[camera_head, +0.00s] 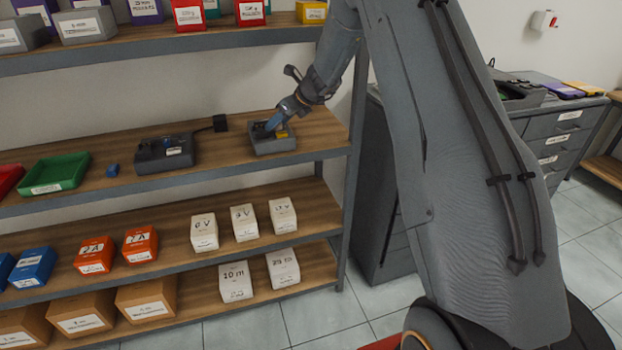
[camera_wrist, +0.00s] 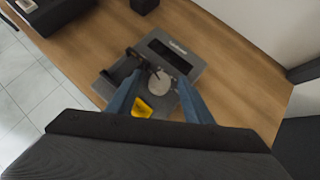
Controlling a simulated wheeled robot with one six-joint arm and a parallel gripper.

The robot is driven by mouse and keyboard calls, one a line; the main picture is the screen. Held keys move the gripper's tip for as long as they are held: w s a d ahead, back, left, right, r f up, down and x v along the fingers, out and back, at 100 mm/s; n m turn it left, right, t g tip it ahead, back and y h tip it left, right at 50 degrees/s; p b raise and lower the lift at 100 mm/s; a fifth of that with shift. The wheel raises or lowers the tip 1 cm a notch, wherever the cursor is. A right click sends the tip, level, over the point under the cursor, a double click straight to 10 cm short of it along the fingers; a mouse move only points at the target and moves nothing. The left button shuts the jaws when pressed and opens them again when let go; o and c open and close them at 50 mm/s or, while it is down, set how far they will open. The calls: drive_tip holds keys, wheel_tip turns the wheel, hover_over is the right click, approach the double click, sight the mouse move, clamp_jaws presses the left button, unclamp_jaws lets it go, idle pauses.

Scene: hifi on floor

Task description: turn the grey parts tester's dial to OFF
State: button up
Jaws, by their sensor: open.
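The grey parts tester (camera_head: 272,146) stands on the middle shelf near its right end. In the wrist view the tester (camera_wrist: 192,66) shows a dark display strip, a pale round dial plate (camera_wrist: 168,88) and a yellow part (camera_wrist: 142,108). A small dark piece sits at the dial plate's upper left; I cannot tell which way the dial points or read OFF. My gripper (camera_head: 271,127) reaches down over the tester. In the wrist view my gripper (camera_wrist: 160,82) has its blue fingers apart, on either side of the dial plate. I cannot tell whether they touch anything.
A dark device (camera_head: 164,155) stands left of the tester, with a small black block (camera_head: 220,123) behind. A green tray (camera_head: 56,174) and a small blue item (camera_head: 112,171) lie farther left. The upper shelf (camera_head: 150,47) is overhead, and a shelf post (camera_head: 352,150) is close right.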

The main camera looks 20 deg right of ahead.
drive_tip(key=v, duration=0.2)
drive_tip(key=b+v, duration=0.1)
drive_tip(key=v, duration=0.2)
drive_tip(key=b+v, duration=0.1)
drive_tip(key=v, duration=0.2)
drive_tip(key=shift+s+a+f, duration=0.15)
drive_tip(key=shift+s+a, duration=0.1)
drive_tip(key=shift+s, duration=0.1)
drive_tip(key=s+a+f+n+g+h, duration=0.1)
drive_tip(key=s+f+n+g, duration=0.1)
drive_tip(key=s+n, duration=0.8)
drive_tip(key=s+a+f+n+g+h, duration=0.2)
drive_tip(key=s+n, duration=0.9)
drive_tip(key=s, duration=0.9)
drive_tip(key=shift+s+a+f+g+h+p, duration=0.3)
drive_tip(key=shift+f+g+p, duration=0.1)
drive_tip(key=shift+f+g, duration=0.1)
drive_tip(key=s+d+f+n+g+h, duration=0.1)
drive_tip(key=s+n, duration=0.7)
drive_tip(key=s, duration=0.3)
drive_tip(key=shift+s+f, duration=0.15)
drive_tip(key=shift+f, duration=0.2)
drive_tip(key=shift+d, duration=0.1)
